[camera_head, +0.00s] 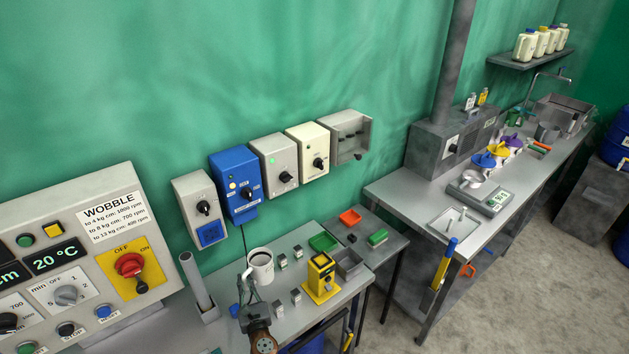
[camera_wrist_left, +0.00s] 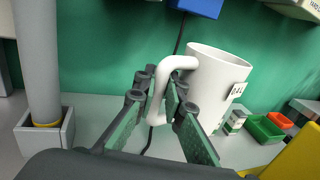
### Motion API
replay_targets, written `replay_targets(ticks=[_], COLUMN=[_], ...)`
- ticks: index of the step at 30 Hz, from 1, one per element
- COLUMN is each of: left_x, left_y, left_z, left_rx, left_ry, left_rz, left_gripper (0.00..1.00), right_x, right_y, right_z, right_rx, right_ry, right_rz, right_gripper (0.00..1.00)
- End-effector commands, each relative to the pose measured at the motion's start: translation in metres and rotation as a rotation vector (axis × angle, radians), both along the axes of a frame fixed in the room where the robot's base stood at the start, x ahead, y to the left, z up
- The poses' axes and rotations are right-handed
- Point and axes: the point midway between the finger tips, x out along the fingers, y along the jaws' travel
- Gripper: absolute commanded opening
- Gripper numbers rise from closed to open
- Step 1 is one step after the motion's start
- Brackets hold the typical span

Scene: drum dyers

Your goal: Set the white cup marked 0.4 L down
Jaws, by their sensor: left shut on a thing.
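The white cup (camera_head: 261,267) is in my left gripper (camera_head: 250,290), above or at the near grey table in the head view. In the left wrist view the cup (camera_wrist_left: 212,85) is slightly tilted, with its handle between the fingers of the gripper (camera_wrist_left: 170,108). A label with dark print, partly turned away, shows on its right side. My right gripper is not in view.
A grey tube in a square holder (camera_head: 197,285) stands left of the cup. A yellow device (camera_head: 321,278), small grey blocks (camera_head: 282,262), a green tray (camera_head: 323,242) and a grey tray (camera_head: 347,262) are to the right. Switch boxes (camera_head: 235,184) hang on the wall behind.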

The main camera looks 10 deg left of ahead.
Motion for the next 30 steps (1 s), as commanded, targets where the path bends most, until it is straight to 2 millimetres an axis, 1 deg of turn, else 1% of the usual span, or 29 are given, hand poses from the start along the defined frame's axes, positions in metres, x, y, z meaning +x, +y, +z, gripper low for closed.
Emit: replay_targets(ticks=[4,8,11,14,18,21,25,27,30], left_x=[-0.006,-0.025,-0.051,-0.081,-0.124,-0.151,-0.176,-0.184,-0.190], left_y=[-0.004,-0.019,-0.042,-0.070,-0.109,-0.132,-0.153,-0.160,-0.166], left_z=[-0.003,-0.007,-0.007,-0.003,0.010,0.022,0.036,0.041,0.046], left_rx=[0.001,0.005,0.008,0.008,0.007,0.004,0.003,0.002,-0.001], left_ry=[0.000,0.001,0.001,0.001,0.002,0.001,0.001,0.001,0.000], left_rz=[-0.016,-0.082,-0.168,-0.268,-0.398,-0.474,-0.542,-0.566,-0.585], left_gripper=[0.00,0.00,0.00,0.00,0.00,0.00,0.00,0.00,0.00], right_x=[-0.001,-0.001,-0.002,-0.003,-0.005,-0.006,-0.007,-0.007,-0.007], right_y=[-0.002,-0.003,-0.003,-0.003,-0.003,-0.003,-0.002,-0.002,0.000], right_z=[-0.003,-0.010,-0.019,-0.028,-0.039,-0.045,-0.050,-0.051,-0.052], right_rx=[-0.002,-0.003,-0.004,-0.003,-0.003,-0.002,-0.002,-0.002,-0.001], right_ry=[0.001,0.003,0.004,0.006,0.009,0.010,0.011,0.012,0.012], right_rz=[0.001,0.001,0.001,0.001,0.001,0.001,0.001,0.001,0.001], right_gripper=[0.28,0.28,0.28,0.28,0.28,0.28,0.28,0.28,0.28])
